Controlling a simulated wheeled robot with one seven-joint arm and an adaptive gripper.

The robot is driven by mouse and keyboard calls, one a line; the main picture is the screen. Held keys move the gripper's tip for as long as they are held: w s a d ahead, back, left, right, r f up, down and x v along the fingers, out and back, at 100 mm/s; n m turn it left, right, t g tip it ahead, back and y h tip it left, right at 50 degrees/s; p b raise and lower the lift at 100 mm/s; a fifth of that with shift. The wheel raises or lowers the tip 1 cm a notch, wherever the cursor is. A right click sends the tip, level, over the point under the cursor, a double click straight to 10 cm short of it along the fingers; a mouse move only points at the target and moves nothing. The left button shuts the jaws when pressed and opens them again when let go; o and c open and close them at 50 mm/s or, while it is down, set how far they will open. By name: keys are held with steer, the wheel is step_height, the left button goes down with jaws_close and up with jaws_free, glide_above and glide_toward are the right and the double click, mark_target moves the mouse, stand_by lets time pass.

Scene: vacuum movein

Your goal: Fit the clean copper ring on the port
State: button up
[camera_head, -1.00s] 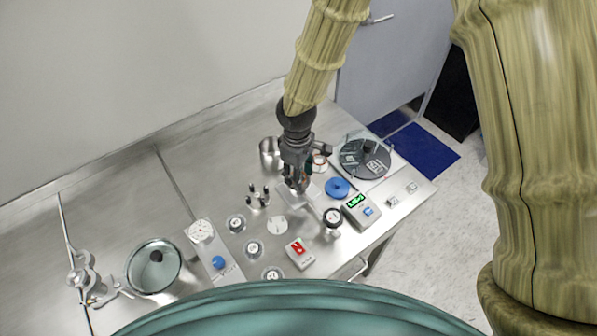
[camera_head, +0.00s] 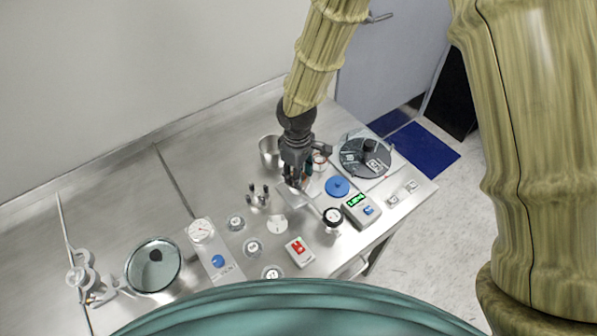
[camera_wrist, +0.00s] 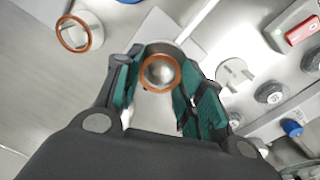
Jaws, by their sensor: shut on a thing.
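My gripper (camera_head: 294,182) points down over the bench, above a pale square plate. In the wrist view its green-padded fingers (camera_wrist: 158,85) are shut on a copper ring (camera_wrist: 160,73), which lies face-on between them. A grey metal cylindrical part shows just behind the ring; I cannot tell whether the ring touches it or whether it is the port. A second copper ring (camera_wrist: 96,38) sits at the rim of a short metal cylinder (camera_wrist: 72,36), apart from the fingers at the upper left. The gripper hides the held ring in the head view.
A metal cup (camera_head: 269,150) stands behind the gripper. A blue disc (camera_head: 337,187), a meter with a green display (camera_head: 358,207) and a dark round device (camera_head: 364,158) are to the right. Dials, a red switch (camera_head: 298,249) and a post holder (camera_head: 258,197) are nearer.

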stand_by(0.4)
steer(key=o, duration=0.8)
step_height(320, 180, up, 12)
steer(key=shift+s+a+f, duration=0.1)
steer(key=shift+s, duration=0.05)
stand_by(0.7)
